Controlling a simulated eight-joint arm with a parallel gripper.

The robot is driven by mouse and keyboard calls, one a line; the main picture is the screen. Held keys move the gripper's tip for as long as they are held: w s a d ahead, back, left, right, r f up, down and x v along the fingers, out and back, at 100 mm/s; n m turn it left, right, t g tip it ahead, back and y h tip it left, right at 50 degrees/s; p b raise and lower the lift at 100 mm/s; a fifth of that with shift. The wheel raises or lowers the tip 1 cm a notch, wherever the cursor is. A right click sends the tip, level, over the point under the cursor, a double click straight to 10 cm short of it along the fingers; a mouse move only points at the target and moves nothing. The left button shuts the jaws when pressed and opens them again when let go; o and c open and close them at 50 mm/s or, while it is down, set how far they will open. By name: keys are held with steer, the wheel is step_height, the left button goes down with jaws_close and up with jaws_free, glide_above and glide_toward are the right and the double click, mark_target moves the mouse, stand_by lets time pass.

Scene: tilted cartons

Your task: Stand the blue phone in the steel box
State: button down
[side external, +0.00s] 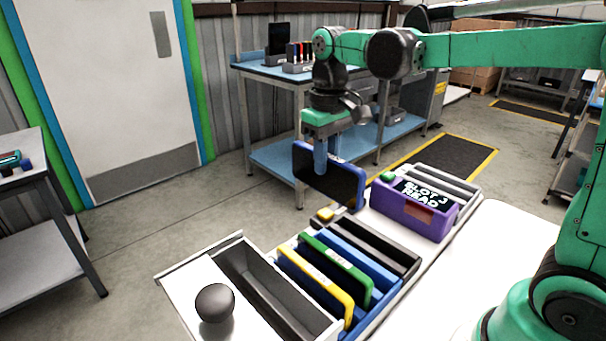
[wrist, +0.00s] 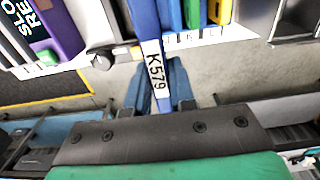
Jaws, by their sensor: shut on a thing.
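A blue phone (side external: 338,182) with a dark screen is held up in the air, tilted, above the far side of the row of boxes. My gripper (side external: 320,158) is shut on its upper edge. In the wrist view the phone (wrist: 146,22) shows edge-on with a label "K579", between the blue fingers of my gripper (wrist: 160,88). A long grey, steel-looking open box (side external: 262,284) stands at the near left of the row and looks empty. It shows partly in the wrist view (wrist: 295,22). The phone is apart from this box.
Beside the grey box stand a yellow phone (side external: 318,284), a green phone (side external: 338,268), a blue holder (side external: 362,258) and a black holder (side external: 385,243). A purple box (side external: 408,213) and a pale slotted holder (side external: 447,184) are farther right. A dark ball-shaped knob (side external: 215,302) rises at front left.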

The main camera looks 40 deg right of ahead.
steer(key=s+a+r, duration=0.1)
steer(key=s+a, duration=0.3)
steer(key=a, duration=0.5)
steer(key=s+a+r, duration=0.1)
steer(key=s+a, duration=0.2)
steer(key=a, duration=0.6)
steer(key=shift+f, duration=6.25)
steer(key=shift+f, duration=0.3)
steer(key=c, duration=0.7)
jaws_free()
steer(key=shift+o, duration=0.2)
steer(key=shift+r, duration=2.8)
